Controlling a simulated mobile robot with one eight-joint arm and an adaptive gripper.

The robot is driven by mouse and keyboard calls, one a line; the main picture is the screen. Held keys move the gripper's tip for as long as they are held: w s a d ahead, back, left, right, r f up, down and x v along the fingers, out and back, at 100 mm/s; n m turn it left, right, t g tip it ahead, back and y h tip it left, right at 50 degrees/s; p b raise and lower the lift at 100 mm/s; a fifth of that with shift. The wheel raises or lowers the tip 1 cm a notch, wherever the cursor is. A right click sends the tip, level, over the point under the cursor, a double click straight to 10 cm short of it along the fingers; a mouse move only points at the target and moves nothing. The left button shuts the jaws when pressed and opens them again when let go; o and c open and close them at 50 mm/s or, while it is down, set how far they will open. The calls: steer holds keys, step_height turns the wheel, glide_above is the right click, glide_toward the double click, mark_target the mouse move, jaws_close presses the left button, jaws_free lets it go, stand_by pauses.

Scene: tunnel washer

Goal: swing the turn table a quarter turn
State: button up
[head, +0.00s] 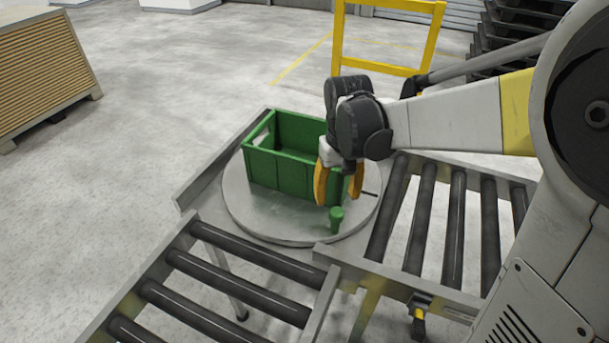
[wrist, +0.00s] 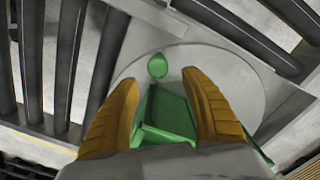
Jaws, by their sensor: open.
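The round grey turn table (head: 265,219) carries a green crate (head: 277,173) on its top. A short green peg handle (head: 336,219) stands upright near the front right rim of the disc. My gripper (head: 339,200) hangs over the right part of the turn table, close to the crate's right end and above the peg. In the wrist view the peg (wrist: 157,66) appears ahead of the spread fingers (wrist: 160,95), with part of the crate (wrist: 172,108) below. The disc (wrist: 225,70) shows around them.
A roller conveyor (head: 235,262) meets the turn table at the lower left, and another (head: 455,215) at the right. A yellow frame (head: 385,68) stands behind. A slatted stack (head: 40,70) is at the far left. Open floor (head: 190,80) lies behind the turn table.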

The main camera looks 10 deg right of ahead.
mark_target(335, 223)
steer(key=f+b, duration=0.1)
steer(key=f, duration=0.2)
steer(key=f+b, duration=0.1)
steer(key=f, duration=0.3)
steer(key=f+b, duration=0.1)
steer(key=f, duration=0.2)
steer(key=shift+s+d+f+b, duration=0.15)
steer(key=shift+s+f+b, duration=0.1)
steer(key=shift+f+b, duration=0.1)
